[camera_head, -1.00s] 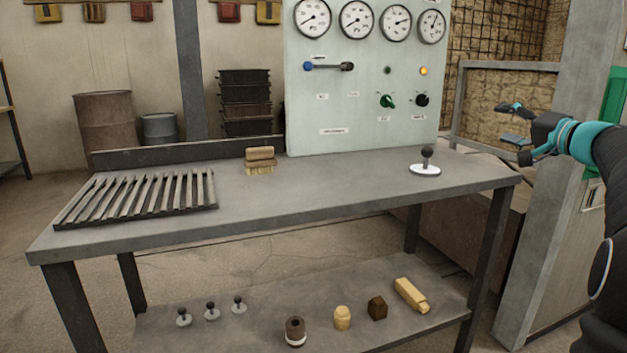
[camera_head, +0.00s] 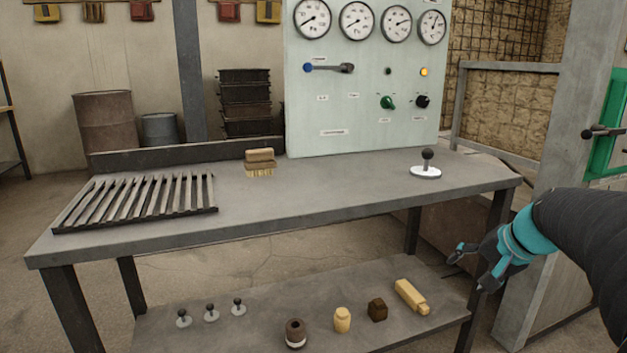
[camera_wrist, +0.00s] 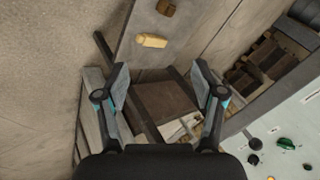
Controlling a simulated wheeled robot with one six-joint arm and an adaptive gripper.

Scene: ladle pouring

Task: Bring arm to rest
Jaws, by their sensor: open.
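My gripper (camera_head: 470,270) is at the right of the head view, beside the right end of the grey table (camera_head: 330,203) and lower than its top. Its two fingers are spread with nothing between them. In the wrist view my gripper (camera_wrist: 163,85) also shows open and empty, with the table's lower shelf and a yellow block (camera_wrist: 152,40) beyond it. My dark arm comes in from the right edge of the head view.
The table bears a slatted rack (camera_head: 140,203), a brush (camera_head: 260,162) and a black-knobbed white disc (camera_head: 426,166). A gauge panel (camera_head: 360,110) stands behind. Several small items, including a yellow block (camera_head: 411,296), lie on the lower shelf. A grey post (camera_head: 560,150) stands close behind my arm.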

